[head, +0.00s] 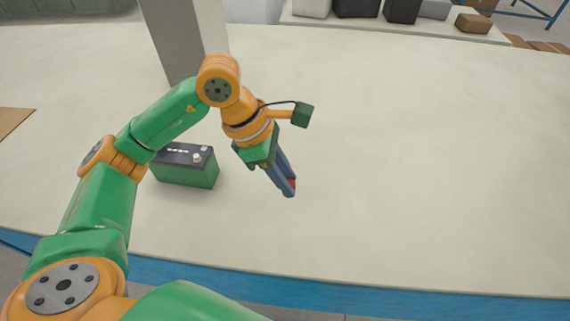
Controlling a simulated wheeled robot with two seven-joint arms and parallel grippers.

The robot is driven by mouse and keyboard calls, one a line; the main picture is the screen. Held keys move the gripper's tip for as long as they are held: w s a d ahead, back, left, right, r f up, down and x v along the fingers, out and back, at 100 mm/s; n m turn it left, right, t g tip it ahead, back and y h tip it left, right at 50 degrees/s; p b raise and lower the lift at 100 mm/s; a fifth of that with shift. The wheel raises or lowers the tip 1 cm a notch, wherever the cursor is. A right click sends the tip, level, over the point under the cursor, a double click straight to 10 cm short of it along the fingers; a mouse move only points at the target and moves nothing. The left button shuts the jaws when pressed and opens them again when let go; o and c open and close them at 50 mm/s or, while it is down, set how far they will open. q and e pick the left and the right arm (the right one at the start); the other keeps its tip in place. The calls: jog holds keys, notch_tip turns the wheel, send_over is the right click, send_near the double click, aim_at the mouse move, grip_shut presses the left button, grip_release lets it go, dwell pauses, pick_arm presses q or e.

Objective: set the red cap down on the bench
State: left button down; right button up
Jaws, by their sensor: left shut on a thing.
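My left gripper (288,188) reaches in over the bench (420,180) with its fingers pointing down and slightly right. It is shut on the red cap (292,184), of which only a small red patch shows between the fingertips. The fingers hide the rest of the cap. I cannot tell whether the cap touches the bench top or is held just above it. My right gripper is not in view.
A green battery (187,172) with a dark top stands left of the gripper, partly behind my arm. A grey post (183,40) rises behind it. The bench's blue front edge (400,298) runs along the bottom. The bench to the right is clear.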

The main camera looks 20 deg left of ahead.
pick_arm(q)
jog(key=w+f, duration=0.3)
jog(key=w+f+p, duration=0.1)
jog(key=w+f, duration=0.2)
jog(key=w, duration=0.1)
jog(key=shift+w+f, duration=0.1)
jog(key=shift+f, duration=0.1)
jog(key=f, duration=0.1)
jog(key=f+p, duration=0.1)
jog(key=f, duration=0.1)
jog(key=shift+w+a+f, duration=0.1)
jog(key=shift+w+f, duration=0.1)
jog(key=shift+f, duration=0.2)
jog(key=shift+f, duration=0.2)
jog(key=c, duration=0.6)
grip_release()
jog(key=shift+r, duration=0.1)
jog(key=shift+c, duration=0.2)
